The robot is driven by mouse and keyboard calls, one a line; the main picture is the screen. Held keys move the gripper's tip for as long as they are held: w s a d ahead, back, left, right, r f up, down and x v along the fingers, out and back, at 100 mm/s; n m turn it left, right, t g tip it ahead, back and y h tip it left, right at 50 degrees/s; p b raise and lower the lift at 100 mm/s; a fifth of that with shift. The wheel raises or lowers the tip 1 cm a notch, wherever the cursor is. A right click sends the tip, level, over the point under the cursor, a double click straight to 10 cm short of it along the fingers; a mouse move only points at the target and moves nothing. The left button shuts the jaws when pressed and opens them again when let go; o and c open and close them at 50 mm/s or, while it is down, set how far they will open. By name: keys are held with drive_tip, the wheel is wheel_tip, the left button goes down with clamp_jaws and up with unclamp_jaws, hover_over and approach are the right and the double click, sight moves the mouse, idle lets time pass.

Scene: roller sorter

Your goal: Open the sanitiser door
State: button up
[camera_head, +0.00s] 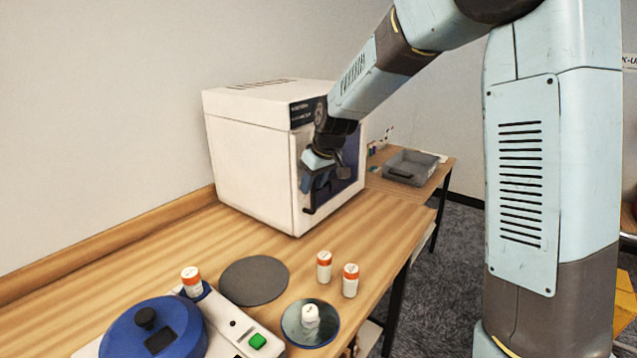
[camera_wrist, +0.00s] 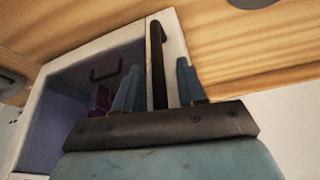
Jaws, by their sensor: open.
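The sanitiser (camera_head: 250,165) is a white box at the back of the wooden bench, against the wall. Its door (camera_head: 351,160) has a dark window and looks shut. A black upright bar handle (camera_head: 308,211) is on the door's left side, its upper part hidden by my gripper (camera_head: 318,182). In the wrist view the handle (camera_wrist: 156,58) passes between the two blue-grey fingers of my gripper (camera_wrist: 158,85). The fingers are open, one on each side of it, with gaps showing. Whether the handle reaches the palm is unclear.
A grey tray (camera_head: 411,167) sits beyond the sanitiser. Bare bench lies before the door.

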clamp_jaws()
idle(0.3)
